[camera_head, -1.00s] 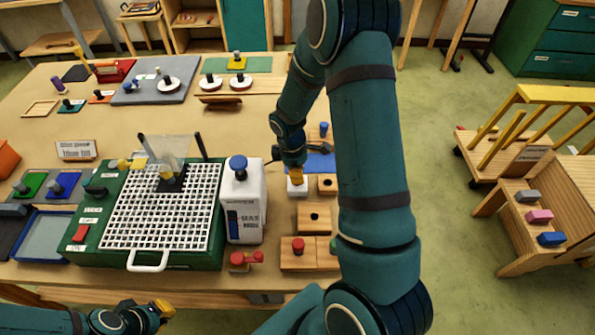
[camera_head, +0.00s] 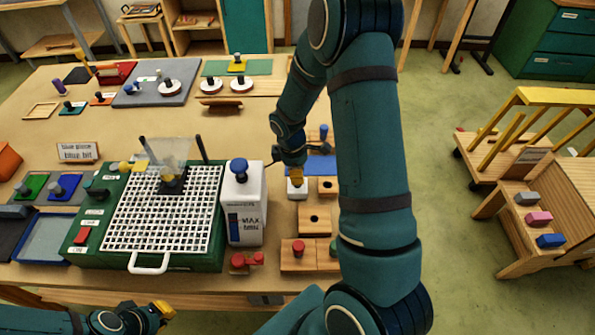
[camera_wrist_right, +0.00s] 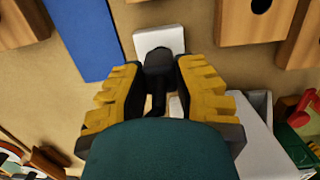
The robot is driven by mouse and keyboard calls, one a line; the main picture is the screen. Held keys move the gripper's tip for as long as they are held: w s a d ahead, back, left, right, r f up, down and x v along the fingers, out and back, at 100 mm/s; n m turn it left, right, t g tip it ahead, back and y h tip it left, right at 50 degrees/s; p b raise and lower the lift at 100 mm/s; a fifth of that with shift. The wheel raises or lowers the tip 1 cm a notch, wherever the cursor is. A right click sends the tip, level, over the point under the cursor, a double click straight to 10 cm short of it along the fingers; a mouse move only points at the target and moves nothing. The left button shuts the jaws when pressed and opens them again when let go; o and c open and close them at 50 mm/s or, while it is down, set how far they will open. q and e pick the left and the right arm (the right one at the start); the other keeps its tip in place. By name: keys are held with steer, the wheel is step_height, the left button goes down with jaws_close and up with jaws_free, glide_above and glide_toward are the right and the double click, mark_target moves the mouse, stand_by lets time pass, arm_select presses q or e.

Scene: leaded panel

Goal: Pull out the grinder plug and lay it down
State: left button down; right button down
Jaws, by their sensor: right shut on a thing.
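The grinder plug (camera_wrist_right: 157,62) is a small black piece between the yellow fingers of my right gripper (camera_wrist_right: 158,88), which is shut on it. It lies over a white socket block (camera_wrist_right: 158,38); I cannot tell whether its pins are still inside. In the head view my right gripper (camera_head: 297,174) is right above the white block (camera_head: 297,191), and the plug is hidden there. The grinder (camera_head: 160,215), a green box with a white grid top, stands at the left. My left gripper (camera_head: 163,309) is low at the table's front edge, its finger gap unclear.
A white container with a blue cap (camera_head: 243,205) stands between the grinder and the socket block. Wooden blocks with holes (camera_head: 314,220) stand close in front and right. A blue mat (camera_head: 320,165) lies behind. Open tabletop (camera_head: 220,125) lies behind the container.

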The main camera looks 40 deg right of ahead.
steer(key=shift+r, duration=0.1)
steer(key=shift+r+p, duration=0.5)
steer(key=shift+r, duration=0.2)
steer(key=shift+s+f, duration=0.1)
